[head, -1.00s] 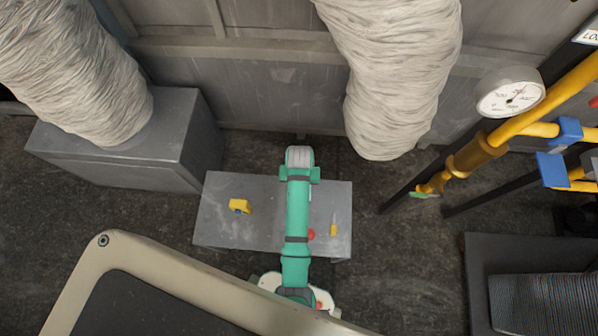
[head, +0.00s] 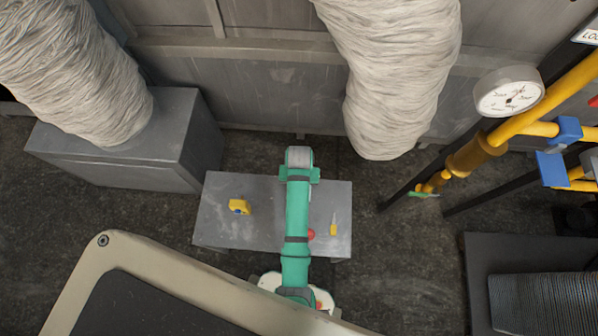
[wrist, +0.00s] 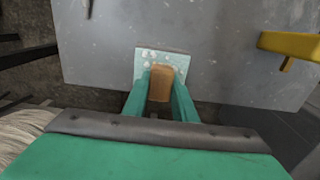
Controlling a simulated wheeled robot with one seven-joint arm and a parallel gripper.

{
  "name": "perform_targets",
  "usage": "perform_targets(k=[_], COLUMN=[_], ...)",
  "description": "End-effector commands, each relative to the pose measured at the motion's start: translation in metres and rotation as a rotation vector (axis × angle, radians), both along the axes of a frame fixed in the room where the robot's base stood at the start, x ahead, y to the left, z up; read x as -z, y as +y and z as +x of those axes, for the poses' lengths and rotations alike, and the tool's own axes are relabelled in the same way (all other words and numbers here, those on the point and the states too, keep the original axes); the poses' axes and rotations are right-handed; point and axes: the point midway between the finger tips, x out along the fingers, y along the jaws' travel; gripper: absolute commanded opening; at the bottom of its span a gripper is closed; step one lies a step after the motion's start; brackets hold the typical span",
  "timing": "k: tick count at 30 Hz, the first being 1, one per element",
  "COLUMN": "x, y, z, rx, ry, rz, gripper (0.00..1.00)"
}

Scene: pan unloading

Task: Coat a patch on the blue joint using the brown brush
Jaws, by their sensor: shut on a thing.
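The brown brush (wrist: 160,84) shows in the wrist view as a brown block between the two green fingers of my gripper (wrist: 160,97). My gripper is shut on it. Just beyond it is a pale blue-white square (wrist: 146,62) with white blotches; I cannot tell whether it is part of the brush or lies apart. In the head view my arm hides the gripper and brush. The blue joint (head: 553,169) is at the right on the yellow pipework, with another blue fitting (head: 569,130) just above it. I cannot tell which one is meant.
A grey table (head: 220,225) stands below my arm, with a yellow object (head: 239,206), a yellow-handled tool (head: 333,228) and a red round thing (head: 311,234). A gauge (head: 508,92) and thick yellow pipe (head: 545,97) stand right. Wrapped ducts (head: 400,70) hang behind.

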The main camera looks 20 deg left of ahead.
Motion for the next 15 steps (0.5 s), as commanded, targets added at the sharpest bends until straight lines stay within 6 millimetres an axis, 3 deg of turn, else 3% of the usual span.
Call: perform_targets(k=[15], x=[0.0055], y=[-0.0002], z=[-0.0002], rx=[0.0], ry=[0.001], rz=[0.0], gripper=[0.07])
